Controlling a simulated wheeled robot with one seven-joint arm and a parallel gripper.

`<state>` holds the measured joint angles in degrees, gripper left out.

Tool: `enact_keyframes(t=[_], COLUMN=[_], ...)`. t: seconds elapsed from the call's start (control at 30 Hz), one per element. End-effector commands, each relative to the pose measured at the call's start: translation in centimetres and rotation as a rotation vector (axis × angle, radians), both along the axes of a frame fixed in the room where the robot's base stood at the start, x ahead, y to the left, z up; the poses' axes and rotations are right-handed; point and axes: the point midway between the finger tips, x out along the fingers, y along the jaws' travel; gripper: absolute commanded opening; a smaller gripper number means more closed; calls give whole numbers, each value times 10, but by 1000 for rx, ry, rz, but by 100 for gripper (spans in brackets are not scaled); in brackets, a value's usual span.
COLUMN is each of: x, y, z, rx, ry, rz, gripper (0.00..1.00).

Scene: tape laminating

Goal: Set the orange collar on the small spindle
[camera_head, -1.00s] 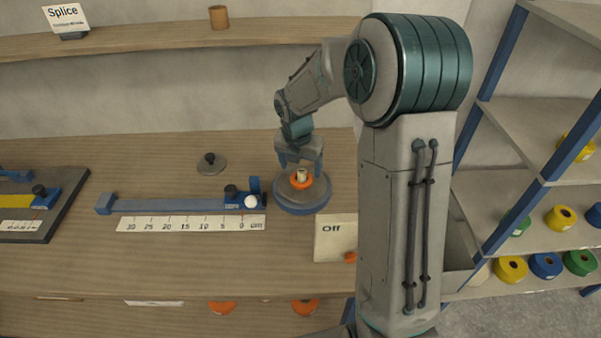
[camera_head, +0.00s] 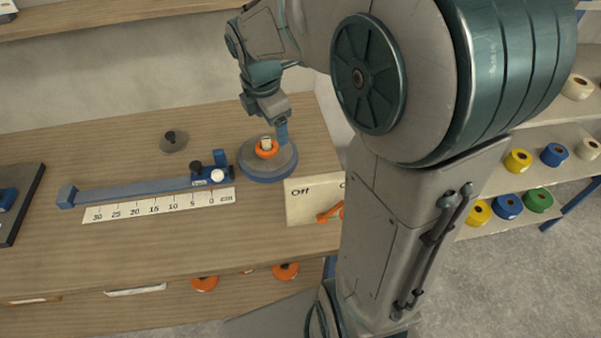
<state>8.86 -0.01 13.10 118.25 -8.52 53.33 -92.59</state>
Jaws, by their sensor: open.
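The orange collar (camera_head: 262,155) sits low around the small pale spindle (camera_head: 266,141), which rises from the middle of a round grey turntable (camera_head: 286,163) with a blue rim. The collar looks level. My gripper (camera_head: 267,124) is open just behind and above the spindle. One blue finger reaches down beside the spindle on its right, and the other shows at the upper left. Nothing is seen between the fingers. I cannot tell whether the right finger touches anything.
A blue slide with a ruler (camera_head: 160,203) lies left of the turntable. A grey disc with a knob (camera_head: 174,142) stands behind it. An "Off" panel (camera_head: 300,205) with an orange lever is at the front right. Shelves with coloured rolls (camera_head: 508,206) stand right.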

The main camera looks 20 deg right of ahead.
Motion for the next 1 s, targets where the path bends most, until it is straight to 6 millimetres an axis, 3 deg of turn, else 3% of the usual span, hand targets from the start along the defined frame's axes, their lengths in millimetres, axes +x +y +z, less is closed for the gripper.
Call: enact_keyframes(t=[0.33, 0.7, 1.0], x=[-70, -139, -167], y=[-5, -7, -5], z=[13, 8, 0], rx=[138, 344, 446], ry=[-108, -174, -171], rz=[-671, -1376, -1692], gripper=[75, 75, 75])
